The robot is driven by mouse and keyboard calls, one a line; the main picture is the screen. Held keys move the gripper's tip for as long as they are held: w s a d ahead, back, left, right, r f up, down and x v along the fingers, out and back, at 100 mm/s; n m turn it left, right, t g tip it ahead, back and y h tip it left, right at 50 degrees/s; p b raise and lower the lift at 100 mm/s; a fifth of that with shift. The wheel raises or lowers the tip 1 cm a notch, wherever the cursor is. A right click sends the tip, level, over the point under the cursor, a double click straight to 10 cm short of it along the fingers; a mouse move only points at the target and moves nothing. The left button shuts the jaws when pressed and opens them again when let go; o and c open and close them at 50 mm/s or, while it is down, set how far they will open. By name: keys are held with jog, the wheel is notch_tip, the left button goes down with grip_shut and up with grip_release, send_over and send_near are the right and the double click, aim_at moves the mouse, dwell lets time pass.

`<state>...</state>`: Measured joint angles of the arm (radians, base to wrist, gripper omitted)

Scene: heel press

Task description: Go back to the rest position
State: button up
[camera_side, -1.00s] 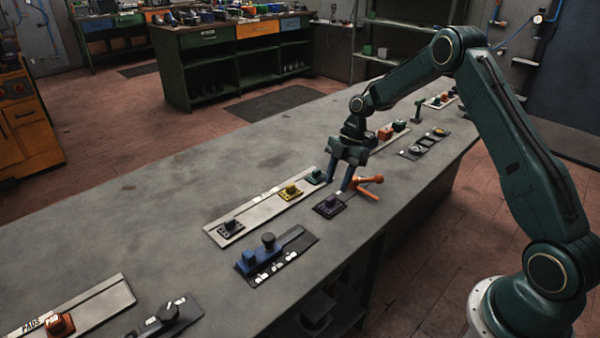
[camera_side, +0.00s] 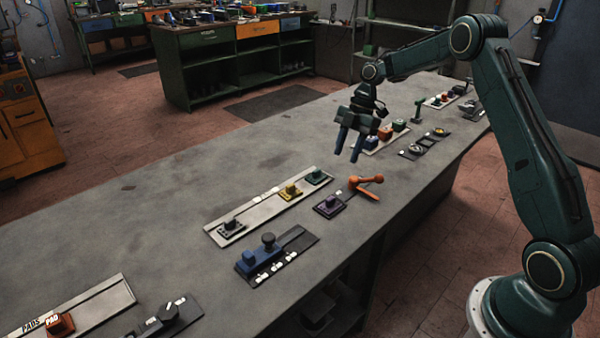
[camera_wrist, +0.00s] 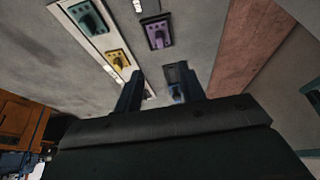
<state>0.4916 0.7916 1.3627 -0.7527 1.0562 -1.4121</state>
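My gripper (camera_side: 350,150) is raised above the workbench (camera_side: 160,205) in the side view, with its two fingers apart and nothing between them. It is above and behind the orange-handled press (camera_side: 366,186) and the purple block on its dark base (camera_side: 328,206). In the wrist view my gripper (camera_wrist: 163,88) also shows its fingers spread. The purple block (camera_wrist: 157,33) and the yellow block (camera_wrist: 118,59) lie beyond the fingertips in that view. The green block (camera_wrist: 88,17) sits on the same pale strip as the yellow one.
The pale strip (camera_side: 262,205) carries dark, yellow and green blocks. A blue device (camera_side: 262,258) is in front. An orange pad (camera_side: 58,325) is at lower left. A green post (camera_side: 418,110) and more trays stand toward the far right. The left bench surface is clear.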

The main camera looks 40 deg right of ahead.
jog(key=s+a+r+m+t+h, duration=0.1)
jog(key=s+a+r+m, duration=0.3)
jog(key=s+a+r, duration=0.3)
jog(key=s+a+r+m+t+h, duration=0.15)
jog(key=s+a+r+m, duration=0.3)
jog(key=r, duration=0.55)
jog(key=s+a+m+t+h, duration=0.2)
jog(key=s+m, duration=0.7)
jog(key=s, duration=1.1)
jog(key=shift+s+a+t, duration=0.35)
jog(key=shift+a+t, duration=0.1)
jog(key=shift+t, duration=0.1)
jog(key=shift+r+m, duration=0.1)
jog(key=shift+m, duration=0.15)
